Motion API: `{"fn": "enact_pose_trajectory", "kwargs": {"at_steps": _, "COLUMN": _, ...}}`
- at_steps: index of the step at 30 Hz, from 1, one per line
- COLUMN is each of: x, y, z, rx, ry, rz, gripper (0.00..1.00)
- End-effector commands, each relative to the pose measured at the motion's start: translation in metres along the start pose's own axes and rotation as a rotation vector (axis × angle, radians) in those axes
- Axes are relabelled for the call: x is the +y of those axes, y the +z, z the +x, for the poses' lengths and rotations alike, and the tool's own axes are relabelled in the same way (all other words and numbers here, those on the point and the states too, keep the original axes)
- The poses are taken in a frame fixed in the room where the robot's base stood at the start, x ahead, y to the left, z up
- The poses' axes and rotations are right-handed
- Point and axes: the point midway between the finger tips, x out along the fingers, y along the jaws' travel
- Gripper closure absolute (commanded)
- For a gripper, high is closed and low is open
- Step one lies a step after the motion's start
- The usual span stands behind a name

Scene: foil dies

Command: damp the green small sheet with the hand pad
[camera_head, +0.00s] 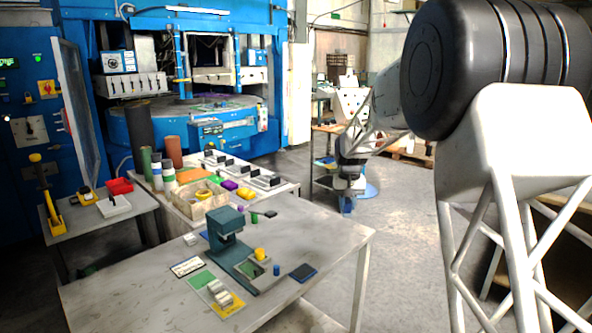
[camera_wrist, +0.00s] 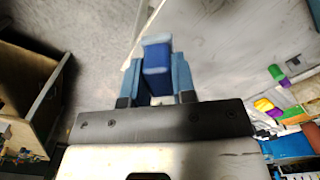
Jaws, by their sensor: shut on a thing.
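My gripper (camera_wrist: 156,78) is shut on a blue block with a paler blue end, which looks like the hand pad (camera_wrist: 157,56). In the head view my gripper (camera_head: 348,193) is held beyond the right end of the near table, over the floor. The pad is too small to tell from the blue fingers there. A smaller green patch (camera_head: 255,269) shows at the press's foot; I cannot tell which is the small sheet.
The near table (camera_head: 130,290) also holds a dark blue flat pad (camera_head: 302,272), a yellow cylinder (camera_head: 260,254), a small blue cylinder (camera_head: 277,270) and a white card (camera_head: 187,266). A second table behind carries rolls, a wooden box (camera_head: 200,203) and several black-handled blocks. Its right side borders open floor.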

Motion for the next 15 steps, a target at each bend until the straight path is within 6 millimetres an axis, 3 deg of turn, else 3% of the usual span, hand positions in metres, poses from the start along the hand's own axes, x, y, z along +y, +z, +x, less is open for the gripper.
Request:
{"fn": "enact_pose_trajectory", "kwargs": {"at_steps": 8, "x": -0.002, "y": 0.000, "z": 0.001, "rx": 0.000, "ry": 0.000, "rz": -0.003, "gripper": 0.94}}
{"fn": "enact_pose_trajectory", "kwargs": {"at_steps": 15, "x": -0.022, "y": 0.001, "z": 0.006, "rx": 0.000, "ry": 0.000, "rz": -0.049, "gripper": 0.94}}
